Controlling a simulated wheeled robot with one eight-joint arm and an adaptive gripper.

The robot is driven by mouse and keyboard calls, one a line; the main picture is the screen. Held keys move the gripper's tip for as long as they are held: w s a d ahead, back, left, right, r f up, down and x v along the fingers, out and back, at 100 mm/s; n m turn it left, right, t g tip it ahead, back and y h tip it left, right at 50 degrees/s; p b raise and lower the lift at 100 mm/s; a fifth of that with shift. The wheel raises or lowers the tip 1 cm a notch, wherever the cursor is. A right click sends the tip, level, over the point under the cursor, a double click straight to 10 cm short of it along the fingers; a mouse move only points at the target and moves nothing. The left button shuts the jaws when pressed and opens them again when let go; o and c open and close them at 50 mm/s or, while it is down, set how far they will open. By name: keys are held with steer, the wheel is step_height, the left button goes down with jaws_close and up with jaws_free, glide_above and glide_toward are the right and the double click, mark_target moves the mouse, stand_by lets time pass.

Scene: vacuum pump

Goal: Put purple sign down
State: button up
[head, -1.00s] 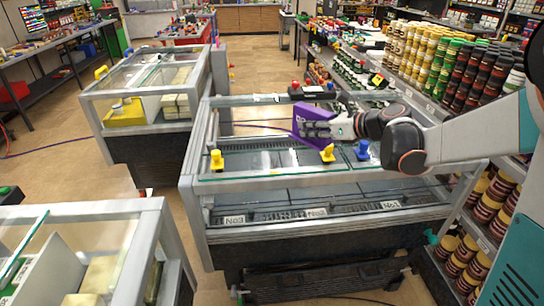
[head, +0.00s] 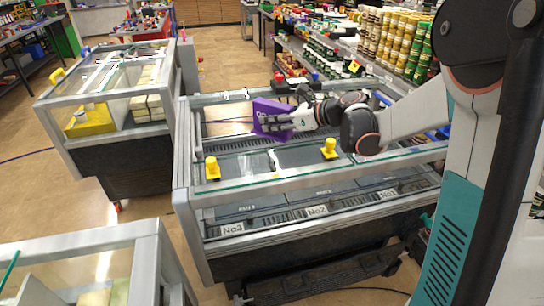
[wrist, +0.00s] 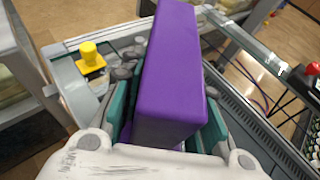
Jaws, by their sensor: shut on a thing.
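The purple sign (head: 268,116) is held in my gripper (head: 290,122) above the far part of the middle glass-topped case (head: 310,165). In the wrist view the purple sign (wrist: 170,75) fills the space between my gripper's fingers (wrist: 168,120), which are shut on it. It stands out past the fingertips as a thick purple block. Whether its lower edge touches the case cannot be told.
Yellow knobs (head: 212,168) and (head: 329,148) stand on the case's glass top. A dark item with red knobs (head: 292,82) sits at its back edge. Another glass case (head: 110,90) stands to the left, and shelves of jars (head: 395,40) to the right.

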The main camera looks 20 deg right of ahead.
step_height(320, 180, down, 12)
steer(key=b, duration=0.3)
steer(key=shift+s+r, duration=0.1)
steer(key=shift+r, duration=0.1)
steer(key=shift+f, duration=0.15)
steer(key=o, duration=1.1)
steer(key=shift+d+r, duration=0.1)
steer(key=shift+r, duration=0.15)
steer(key=p+v, duration=0.2)
steer(key=v, duration=1)
